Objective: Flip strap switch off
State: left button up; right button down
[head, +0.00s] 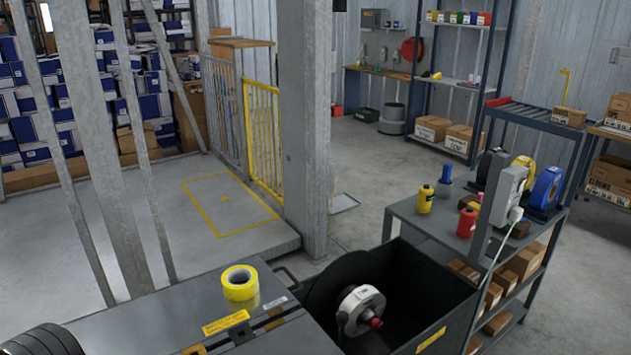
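A grey flat-topped machine or table (160,320) stands at the front, with yellow labels and a dark slot across its top. An open black bin (435,282) at its right side holds a black reel with a light grey hub (360,308) and a red knob. Neither of my grippers is in view.
A yellow tape roll (240,283) lies on the machine top. A grey shelf cart (430,226) on the right carries bottles, colored reels and boxes. A steel column (304,120) stands behind the machine. A dark ribbed round thing (45,340) is at bottom left. Open floor lies behind.

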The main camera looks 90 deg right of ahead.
aim_at(519, 187)
jog(key=l+z, duration=0.1)
jog(key=z, duration=3.85)
jog(key=i+l, duration=1.05)
jog(key=l, duration=0.15)
jog(key=u, duration=1.65)
